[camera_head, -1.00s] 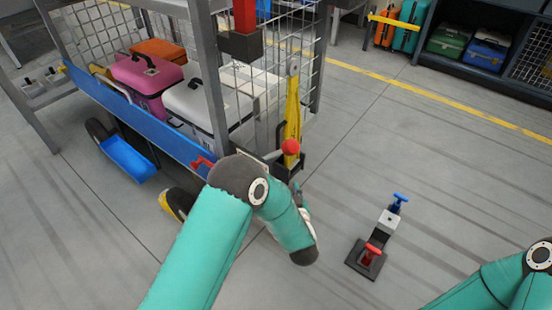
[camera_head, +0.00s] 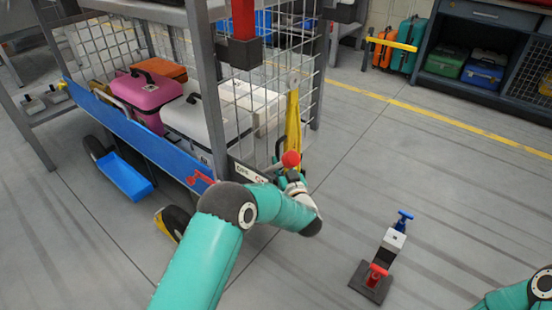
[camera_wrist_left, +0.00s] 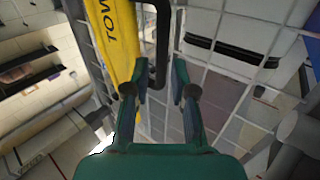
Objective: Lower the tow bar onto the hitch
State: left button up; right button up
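The yellow tow bar (camera_head: 293,120) stands upright against the end of the mesh cart; its lettered face fills the upper left of the left wrist view (camera_wrist_left: 112,35). A black bent handle (camera_wrist_left: 162,45) sits beside it. My left gripper (camera_wrist_left: 161,66) is open, with the handle's lower part appearing between its fingertips; I cannot tell whether they touch it. In the head view my left wrist mostly hides this gripper, just below the red ball knob (camera_head: 291,158). What looks like the hitch (camera_head: 385,260), a dark block with red and blue handles, stands on the floor at right. My right gripper is out of view.
The cart's blue side rail (camera_head: 140,130) and wheels lie left of my arm. A white case (camera_head: 205,125) and a pink case (camera_head: 147,92) ride inside. Shelves with cases stand at the back right. The floor around the hitch is clear.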

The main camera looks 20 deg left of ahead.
aim_at(278, 156)
pick_arm(q)
jog(key=shift+b+x, duration=0.45)
jog(key=shift+x, duration=1.7)
grip_shut()
